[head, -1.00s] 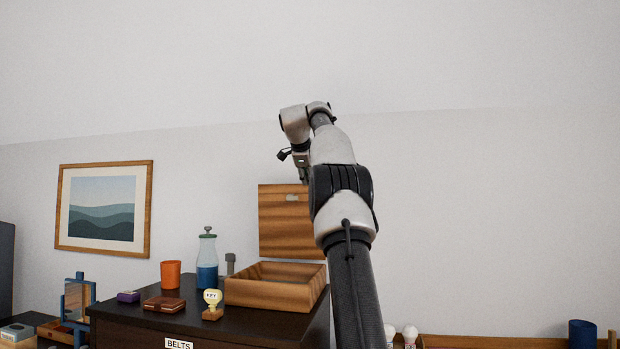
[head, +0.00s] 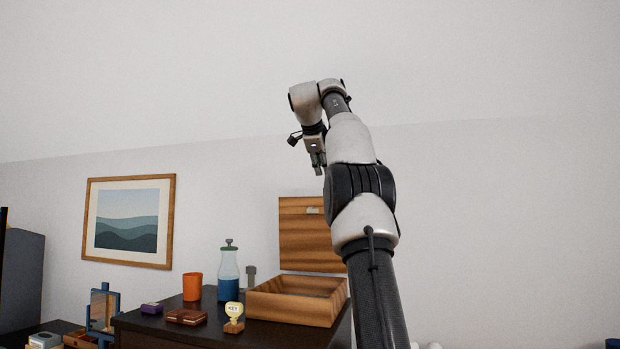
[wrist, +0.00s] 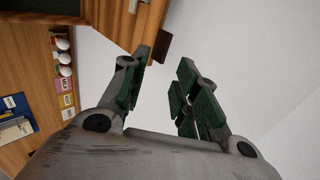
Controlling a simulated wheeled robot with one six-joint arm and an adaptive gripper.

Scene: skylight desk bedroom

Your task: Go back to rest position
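My gripper (head: 318,165) hangs in the air above the open wooden box, pointing down, near the upper middle of the head view. In the wrist view my gripper (wrist: 160,95) has its two green-padded fingers apart, with nothing between them. The wooden box (head: 290,308) stands on the dark dresser (head: 150,328) with its lid (head: 308,245) raised upright at the back. My arm hides the right side of the lid and box.
A framed picture (head: 128,222) hangs on the wall. The air right of my arm is clear.

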